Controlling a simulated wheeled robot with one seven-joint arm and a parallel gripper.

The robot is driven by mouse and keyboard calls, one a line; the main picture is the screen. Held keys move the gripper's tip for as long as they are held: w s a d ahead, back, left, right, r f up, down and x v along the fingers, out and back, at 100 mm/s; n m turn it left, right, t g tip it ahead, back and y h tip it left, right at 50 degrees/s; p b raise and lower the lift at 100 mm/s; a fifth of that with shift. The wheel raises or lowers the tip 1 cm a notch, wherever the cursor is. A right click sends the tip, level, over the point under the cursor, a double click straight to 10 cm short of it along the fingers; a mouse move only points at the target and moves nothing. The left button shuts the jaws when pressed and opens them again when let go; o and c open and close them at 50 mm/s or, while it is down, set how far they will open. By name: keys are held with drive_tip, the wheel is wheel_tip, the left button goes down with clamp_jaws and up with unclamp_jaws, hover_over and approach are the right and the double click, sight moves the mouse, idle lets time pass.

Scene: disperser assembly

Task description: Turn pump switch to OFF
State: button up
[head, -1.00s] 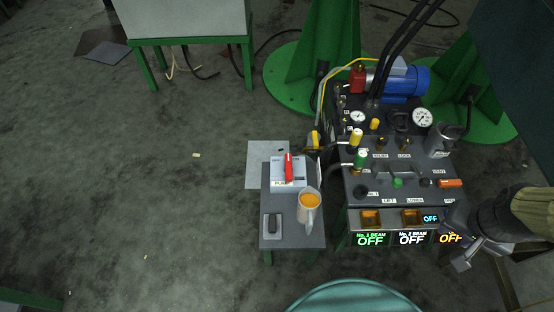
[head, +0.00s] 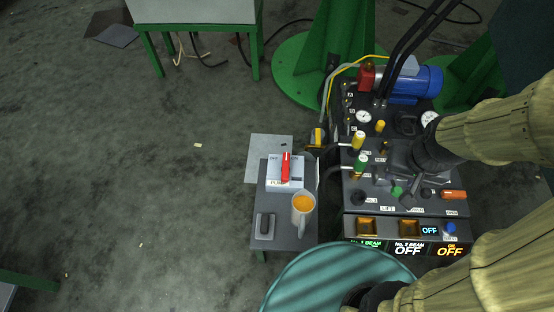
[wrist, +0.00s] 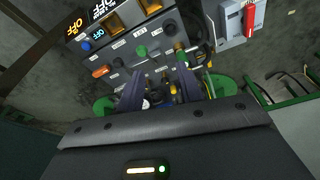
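The pump switch is a red lever (head: 286,166) on a pale box (head: 272,184) with small lettering, standing on the small grey table. The lever lies nearly along the picture's vertical; its setting is too small to read for certain. In the wrist view the red lever (wrist: 248,20) shows at the upper right. My gripper (head: 388,172) is over the control console, to the right of the switch and well apart from it. In the wrist view its two dark fingers (wrist: 160,90) are spread, with console parts showing between and beyond them.
An orange-filled mug (head: 303,205) and a dark device (head: 265,225) share the small table (head: 285,243) with the switch box. The console (head: 350,190) has knobs, gauges and lit OFF signs. A teal round top (head: 300,275) is at the front. Open floor lies left.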

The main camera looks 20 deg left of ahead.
drive_tip(key=shift+o, duration=0.4)
drive_tip(key=shift+o, duration=0.6)
drive_tip(key=shift+w+a, duration=0.1)
drive_tip(key=w+a+f+n+g+p, duration=0.1)
drive_tip(key=w+a+f+p, duration=0.15)
drive_tip(key=w+a, duration=0.55)
drive_tip(key=w+a+f+n+g+p, duration=0.1)
drive_tip(key=w+a+f+p, duration=0.2)
drive_tip(key=a, duration=0.8)
drive_tip(key=a+f, duration=0.5)
drive_tip(key=a, duration=0.5)
drive_tip(key=shift+w+f+n+g, duration=0.3)
drive_tip(key=shift+n, duration=0.1)
drive_tip(key=shift+f, duration=0.1)
